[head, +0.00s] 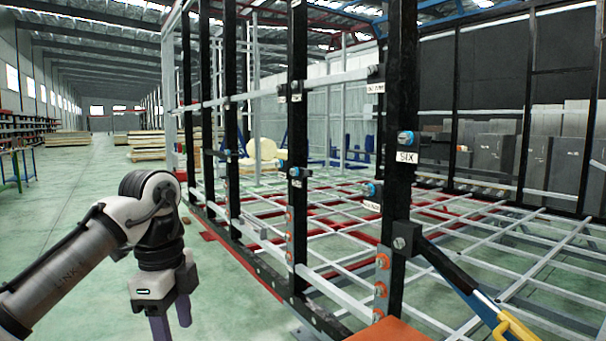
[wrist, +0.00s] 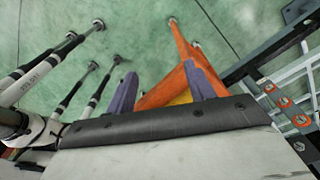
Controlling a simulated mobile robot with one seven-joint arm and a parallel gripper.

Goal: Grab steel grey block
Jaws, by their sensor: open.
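My gripper (head: 171,318) hangs open and empty at the lower left of the head view, with its purple fingers pointing down, in front of and to the left of the frame. In the wrist view the two purple fingers (wrist: 159,72) are spread, with nothing held between them. I cannot single out the steel grey block with certainty. A small grey piece with a bolt (head: 405,239) sits on the nearest black post, below the "SIX" label (head: 406,157). It is well to the right of my gripper and not touching it.
Black upright posts (head: 300,130) and pale steel rails (head: 320,288) form the trailer chassis on the right. An orange plate (head: 388,330) and a yellow-handled tool (head: 515,325) are at the lower right.

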